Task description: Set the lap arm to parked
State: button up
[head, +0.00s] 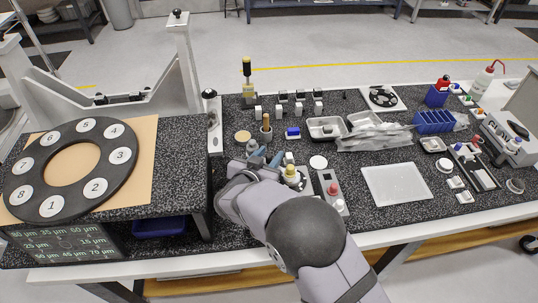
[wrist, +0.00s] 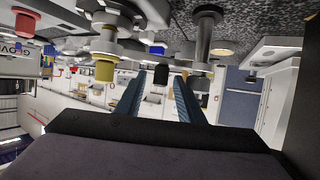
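My gripper (head: 267,157) is low over the middle of the speckled bench. Its two blue fingers stand apart in the wrist view (wrist: 159,78), with nothing held between them. No part is labelled as the lap arm, and I cannot tell for sure which one it is. A white upright with a black knob (head: 210,95) stands left of my gripper, beside the raised platform. A small fixture with a yellow knob (head: 291,170) is just right of my gripper; a yellow-collared part also hangs close at left in the wrist view (wrist: 104,70). My wrist hides part of the bench.
A black numbered ring (head: 118,175) lies on the raised platform at left, above a screen (head: 70,243). A red-knobbed box (head: 333,195) is right of my gripper. Metal trays (head: 326,128), a blue rack (head: 433,122) and a white plate (head: 397,184) occupy the right side.

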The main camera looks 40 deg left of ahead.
jog(key=shift+s, duration=0.1)
jog(key=b+v, duration=0.2)
jog(key=v, duration=0.5)
jog(key=shift+b, duration=0.3)
jog(key=shift+c, duration=0.4)
